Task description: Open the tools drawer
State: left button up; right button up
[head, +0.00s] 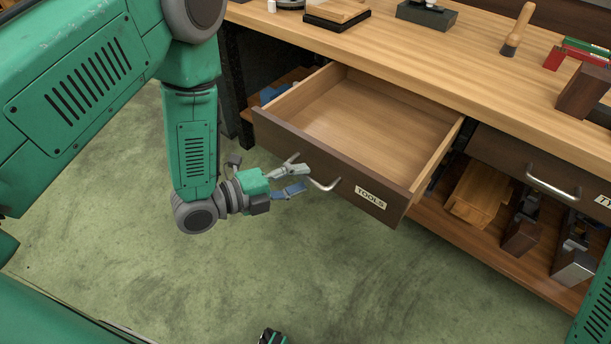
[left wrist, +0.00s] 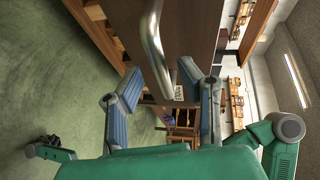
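The tools drawer (head: 370,130) is pulled well out from under the workbench, and its bare wooden inside shows. Its dark front carries a TOOLS label (head: 370,197) and a curved metal handle (head: 325,184). My left gripper (head: 291,180) is just left of the handle in the head view, in front of the drawer front. In the left wrist view its blue-grey fingers (left wrist: 163,112) are spread wide, with nothing held between them. The handle (left wrist: 152,45) shows beyond them; I see no grip on it. A small green and dark part at the bottom edge may be my right gripper (head: 272,337).
The workbench top (head: 440,65) holds a brush (head: 518,30), wooden blocks and other tools. A second drawer (head: 540,165) at the right is closed. Planes and a wooden box stand on the lower shelf (head: 455,225). The green floor (head: 330,270) before the drawer is clear.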

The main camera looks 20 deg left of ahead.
pick_arm(q)
jog(key=v, duration=1)
jog(key=shift+f, duration=0.1)
jog(key=s+a+f+n+g+y+p, duration=0.2)
jog(key=s+f+n+g+y+p, duration=0.4)
jog(key=n, duration=0.6)
jog(key=s+a+f+n+g+y, duration=0.1)
jog(key=s+n+g+y, duration=0.1)
jog(key=s+n, duration=0.3)
jog(key=s+a+f+n+g+y, duration=0.1)
jog(key=s+n+g+y, duration=0.1)
jog(key=s+n, duration=0.4)
jog(key=shift+s+a+f+n+g+y, duration=0.3)
jog(key=shift+a+f+n+g+y, duration=0.15)
jog(key=shift+n, duration=0.55)
